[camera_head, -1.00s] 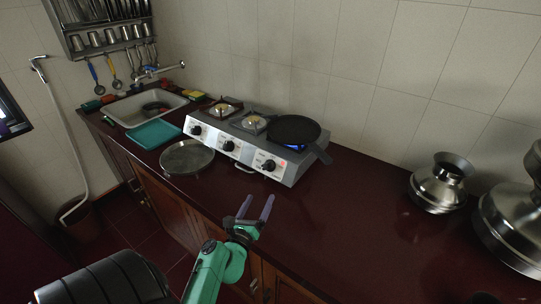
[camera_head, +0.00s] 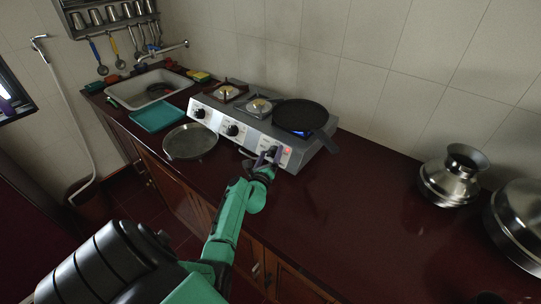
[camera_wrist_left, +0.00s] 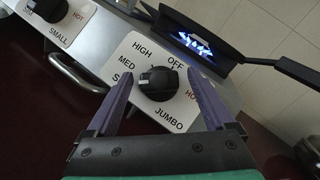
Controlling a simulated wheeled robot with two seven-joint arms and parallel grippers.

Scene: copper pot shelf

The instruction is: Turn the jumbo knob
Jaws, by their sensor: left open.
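The jumbo knob (camera_wrist_left: 159,83) is black, on a white plate marked HIGH, MED, OFF and JUMBO on the stove front. In the left wrist view it sits between the two spread purple fingers of my left gripper (camera_wrist_left: 160,95), which is open around it with a gap on each side. In the head view the left gripper (camera_head: 268,156) is at the right end of the stove (camera_head: 262,128) front and mostly hides this knob. A blue flame (camera_wrist_left: 194,44) burns under the black pan (camera_head: 300,115). My right gripper is not in view.
The pan's handle (camera_wrist_left: 300,70) juts out to the right above the knob. A second knob (camera_wrist_left: 48,8) and a metal handle bar (camera_wrist_left: 77,74) are to the left. The counter to the right is clear up to the metal pots (camera_head: 453,176).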

